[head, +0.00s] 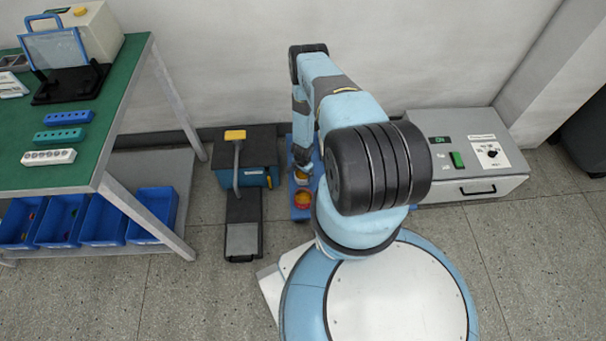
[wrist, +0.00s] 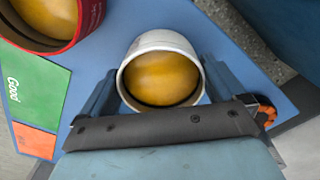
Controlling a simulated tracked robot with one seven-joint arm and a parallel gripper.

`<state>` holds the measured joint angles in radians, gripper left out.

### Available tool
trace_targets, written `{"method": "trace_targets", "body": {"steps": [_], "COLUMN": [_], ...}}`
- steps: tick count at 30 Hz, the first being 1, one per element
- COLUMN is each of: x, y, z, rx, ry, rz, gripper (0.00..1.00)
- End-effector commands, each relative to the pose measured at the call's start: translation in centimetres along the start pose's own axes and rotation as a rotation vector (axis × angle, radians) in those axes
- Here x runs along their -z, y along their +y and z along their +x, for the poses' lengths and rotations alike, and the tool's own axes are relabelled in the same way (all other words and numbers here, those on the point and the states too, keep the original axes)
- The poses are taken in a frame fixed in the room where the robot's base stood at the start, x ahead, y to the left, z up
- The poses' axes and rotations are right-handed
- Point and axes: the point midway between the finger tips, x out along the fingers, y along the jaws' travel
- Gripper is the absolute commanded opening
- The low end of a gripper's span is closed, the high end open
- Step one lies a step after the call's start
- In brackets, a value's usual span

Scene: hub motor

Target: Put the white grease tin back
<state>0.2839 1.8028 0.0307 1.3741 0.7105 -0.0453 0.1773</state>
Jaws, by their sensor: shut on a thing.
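The white grease tin (wrist: 162,40) is round and open-topped, with yellow-orange grease inside. In the wrist view my gripper (wrist: 160,86) has a finger on each side of it and is shut on it. In the head view the tin (head: 302,177) shows small beside my arm, which hides part of my gripper. The tin is over a blue surface (wrist: 105,62); I cannot tell whether it touches it. A red tin (wrist: 65,42) with similar grease stands at the upper left of the wrist view, apart from the white tin. It also shows in the head view (head: 302,200).
A green-and-orange card marked "Good" (wrist: 36,95) lies left of my gripper. A black-topped machine with a pedal (head: 243,165) stands left of the blue surface. A grey control box (head: 470,160) is right. A green-topped workbench (head: 75,110) with blue bins (head: 105,220) is far left.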

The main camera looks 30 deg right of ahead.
Motion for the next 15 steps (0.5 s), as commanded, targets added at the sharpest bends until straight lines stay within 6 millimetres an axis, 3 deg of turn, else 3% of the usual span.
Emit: {"method": "trace_targets", "body": {"steps": [2,3,15], "x": [-0.01,-0.01,0.03], "y": [-0.01,-0.01,-0.05], "z": [0.11,0.14,-0.59], "rx": [0.000,0.000,0.000], "ry": [0.000,0.000,0.000], "rz": [0.000,0.000,0.000], "gripper": [0.56,0.98,1.00]}}
